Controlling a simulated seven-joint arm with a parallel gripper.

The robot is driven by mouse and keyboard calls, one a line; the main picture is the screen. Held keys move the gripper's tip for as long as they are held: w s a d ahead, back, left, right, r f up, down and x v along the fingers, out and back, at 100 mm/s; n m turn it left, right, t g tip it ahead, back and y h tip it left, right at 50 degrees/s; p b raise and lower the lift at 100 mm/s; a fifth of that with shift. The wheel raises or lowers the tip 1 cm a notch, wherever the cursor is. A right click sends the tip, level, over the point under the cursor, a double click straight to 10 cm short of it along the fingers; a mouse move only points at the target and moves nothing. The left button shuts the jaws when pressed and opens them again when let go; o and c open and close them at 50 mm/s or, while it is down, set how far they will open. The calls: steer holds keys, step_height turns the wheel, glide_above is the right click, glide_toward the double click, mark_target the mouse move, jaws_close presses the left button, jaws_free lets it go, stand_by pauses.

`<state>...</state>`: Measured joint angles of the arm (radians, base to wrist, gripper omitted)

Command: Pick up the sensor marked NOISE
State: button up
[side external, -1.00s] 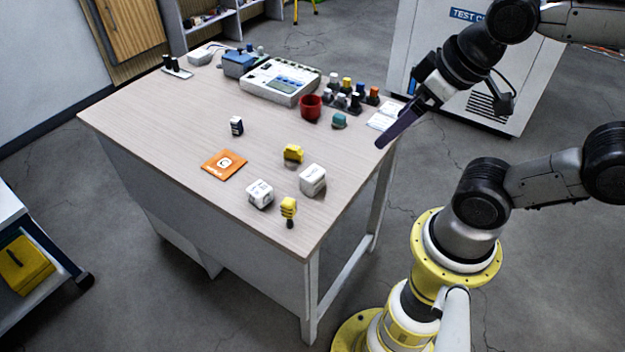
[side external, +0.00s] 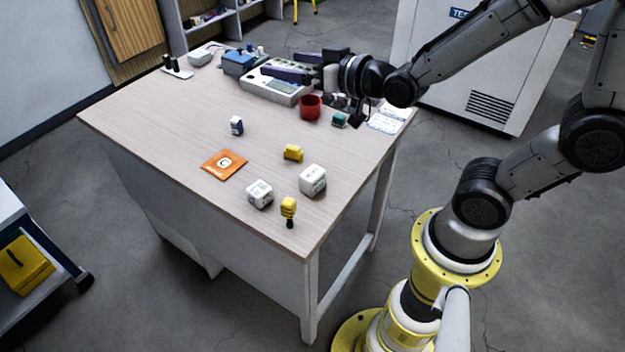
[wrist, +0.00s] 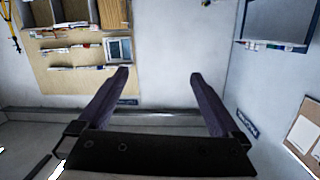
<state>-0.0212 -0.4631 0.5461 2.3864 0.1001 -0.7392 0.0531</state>
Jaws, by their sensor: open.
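No NOISE marking is legible, so I cannot tell which piece is that sensor. On the table are two white cube-like pieces, one at the front (side external: 260,194) and one to its right (side external: 312,180). A yellow piece (side external: 292,153) lies behind them, and a yellow piece with a dark stem (side external: 288,208) is near the front corner. A small dark-blue and white piece (side external: 236,126) stands farther left, and a teal piece (side external: 339,119) is by the red cup. My gripper (side external: 280,64) is open and empty above the rear of the table; its spread fingers show in the wrist view (wrist: 159,76).
A red cup (side external: 310,106), a white instrument (side external: 272,92) and a blue box (side external: 238,63) stand at the back. An orange card (side external: 223,165) lies flat at mid-table. My wrist hides most of the small pieces behind the cup. The left front of the table (side external: 160,140) is clear.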

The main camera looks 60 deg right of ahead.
glide_above(306, 171)
steer(key=w, duration=0.3)
step_height(306, 171, down, 10)
steer(key=r, duration=0.1)
steer(key=s+f+g, duration=0.1)
steer(key=s+f, duration=0.2)
steer(key=f, duration=0.2)
steer(key=s+f+g, duration=0.1)
steer(key=s+f, duration=0.1)
steer(key=f, duration=0.3)
steer(key=s+f, duration=0.3)
steer(key=f, duration=0.3)
steer(key=shift+s+f+g+h, duration=0.1)
steer(key=shift+s+g+h, duration=0.2)
steer(key=shift+g+h, duration=0.1)
steer(key=shift+n, duration=0.3)
steer(key=shift+x, duration=3.75)
steer(key=c, duration=1.4)
